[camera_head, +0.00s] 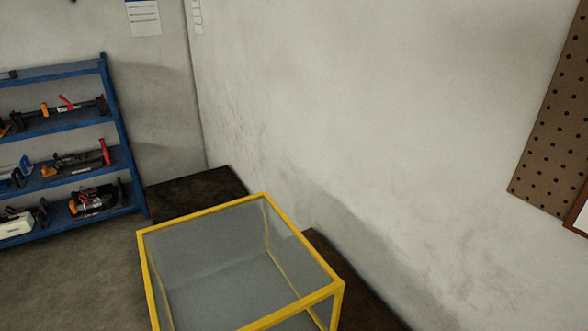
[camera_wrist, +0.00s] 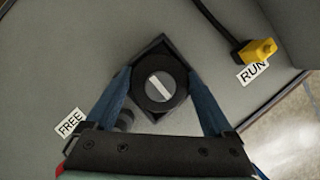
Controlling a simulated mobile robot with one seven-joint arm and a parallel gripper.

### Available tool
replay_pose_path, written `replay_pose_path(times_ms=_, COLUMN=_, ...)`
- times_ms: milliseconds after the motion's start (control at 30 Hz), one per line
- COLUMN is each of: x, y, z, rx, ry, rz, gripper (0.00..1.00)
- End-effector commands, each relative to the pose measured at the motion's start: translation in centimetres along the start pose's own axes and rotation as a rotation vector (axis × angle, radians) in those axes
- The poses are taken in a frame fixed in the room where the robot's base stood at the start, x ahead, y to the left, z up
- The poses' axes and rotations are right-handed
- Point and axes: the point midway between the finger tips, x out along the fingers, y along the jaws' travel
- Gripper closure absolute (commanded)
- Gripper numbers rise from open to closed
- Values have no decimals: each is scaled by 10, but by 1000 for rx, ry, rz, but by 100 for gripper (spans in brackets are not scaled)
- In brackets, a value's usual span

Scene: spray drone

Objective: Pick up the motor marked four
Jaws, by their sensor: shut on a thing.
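In the wrist view, my gripper (camera_wrist: 162,88) has its two blue fingers on either side of a dark round knob (camera_wrist: 155,99), shut on it. The knob has a pale bar across its face, set at a slant, and sits on a dark angular plate on a grey surface. A "FREE" label (camera_wrist: 70,124) lies at the lower left and a "RUN" label (camera_wrist: 252,73) at the upper right. I see no motor marked four in either view. My gripper does not show in the head view.
A yellow connector (camera_wrist: 258,51) on a black cable lies by the RUN label. In the head view, a yellow-framed clear box (camera_head: 203,220) stands near the wall. A blue shelf (camera_head: 125,150) with tools is at left, a pegboard (camera_head: 555,130) at right.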

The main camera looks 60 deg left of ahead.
Motion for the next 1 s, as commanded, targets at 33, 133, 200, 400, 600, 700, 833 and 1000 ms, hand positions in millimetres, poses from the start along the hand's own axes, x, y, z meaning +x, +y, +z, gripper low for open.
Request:
replay_pose_path(times_ms=33, x=0, y=0, z=0, rx=0, ry=0, rz=1, gripper=76)
replay_pose_path(times_ms=133, x=0, y=0, z=0, rx=0, ry=0, rz=1, gripper=94)
replay_pose_path(times_ms=200, x=0, y=0, z=0, rx=0, ry=0, rz=1, gripper=100)
replay_pose_path(times_ms=400, x=-1, y=1, z=0, rx=1, ry=-1, rz=3, gripper=100)
replay_pose_path(times_ms=600, x=-5, y=1, z=2, rx=1, ry=-1, rz=3, gripper=100)
replay_pose_path(times_ms=700, x=-12, y=2, z=5, rx=2, ry=-1, rz=4, gripper=100)
replay_pose_path(times_ms=833, x=-26, y=1, z=11, rx=2, ry=0, rz=4, gripper=100)
replay_pose_path(times_ms=1000, x=-52, y=2, z=22, rx=3, ry=0, rz=6, gripper=100)
